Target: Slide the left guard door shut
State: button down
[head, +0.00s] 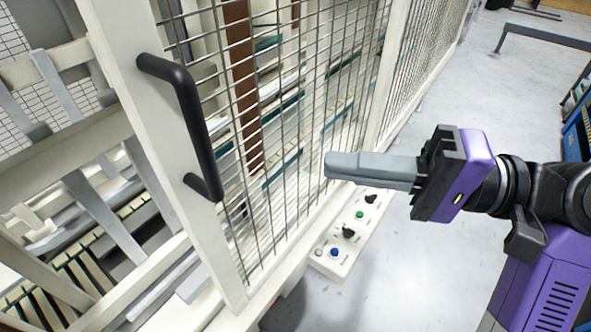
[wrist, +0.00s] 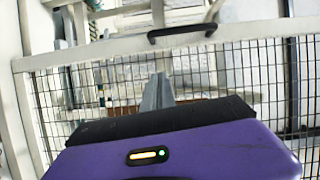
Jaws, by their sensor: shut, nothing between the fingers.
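The guard door (head: 150,140) is a cream frame with wire mesh, standing at the left of the head view. A black bar handle (head: 192,118) is fixed upright to its left stile. Left of that stile the machine's inside shows with no mesh close in front. My gripper (head: 332,166) is shut and empty, its grey fingers together and pointing left toward the mesh. It is to the right of the handle and clear of it. In the wrist view the handle (wrist: 182,33) lies above the shut fingertips (wrist: 158,80), and mesh spreads behind them.
A cream control box (head: 345,240) with knobs and buttons juts out below the mesh. More mesh fence (head: 425,60) runs away to the back. The grey floor (head: 470,90) is open beyond my arm. A grey rail (head: 545,40) and a blue item (head: 578,130) stand at the right.

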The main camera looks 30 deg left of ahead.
jog(key=s+a+p, duration=0.3)
jog(key=s+a, duration=0.4)
jog(key=a, duration=0.1)
jog(key=shift+a+f, duration=0.3)
jog(key=shift+f, duration=0.05)
